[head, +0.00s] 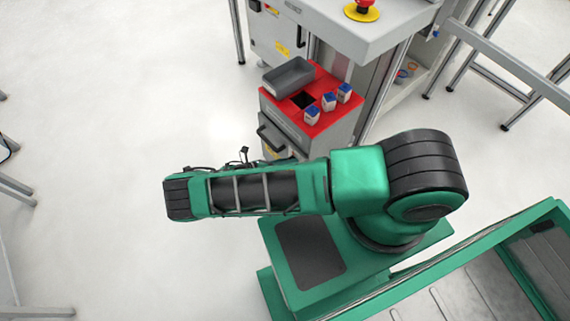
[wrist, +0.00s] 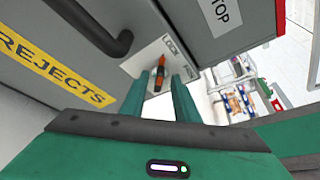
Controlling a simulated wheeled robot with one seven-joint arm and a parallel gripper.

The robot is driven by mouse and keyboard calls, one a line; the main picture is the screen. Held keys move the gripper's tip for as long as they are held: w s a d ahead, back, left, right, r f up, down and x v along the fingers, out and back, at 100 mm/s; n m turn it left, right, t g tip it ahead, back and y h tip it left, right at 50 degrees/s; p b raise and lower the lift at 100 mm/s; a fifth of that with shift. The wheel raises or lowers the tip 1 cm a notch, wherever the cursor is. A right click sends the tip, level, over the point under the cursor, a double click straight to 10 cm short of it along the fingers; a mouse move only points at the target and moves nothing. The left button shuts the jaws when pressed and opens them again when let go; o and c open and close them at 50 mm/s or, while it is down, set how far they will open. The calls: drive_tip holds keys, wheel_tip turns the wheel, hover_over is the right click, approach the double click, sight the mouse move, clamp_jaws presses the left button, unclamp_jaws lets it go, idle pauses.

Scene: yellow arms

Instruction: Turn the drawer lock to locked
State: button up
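The drawer lock (wrist: 158,73) is a small orange-red lever on a pale plate on the drawer front, in the wrist view. The grey drawer front (wrist: 128,62) has a black bar handle (wrist: 95,28) left of the lock. My gripper (wrist: 162,84) is open, with its two green fingers apart and pointing at the plate. The lever shows in the gap between the fingertips. I cannot tell whether either finger touches it. In the head view my green arm hides the gripper and the lock.
The floor at left is clear.

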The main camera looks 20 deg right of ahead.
drive_tip(key=v, duration=1)
drive_tip(key=shift+a, duration=0.35)
drive_tip(key=shift+s, duration=0.15)
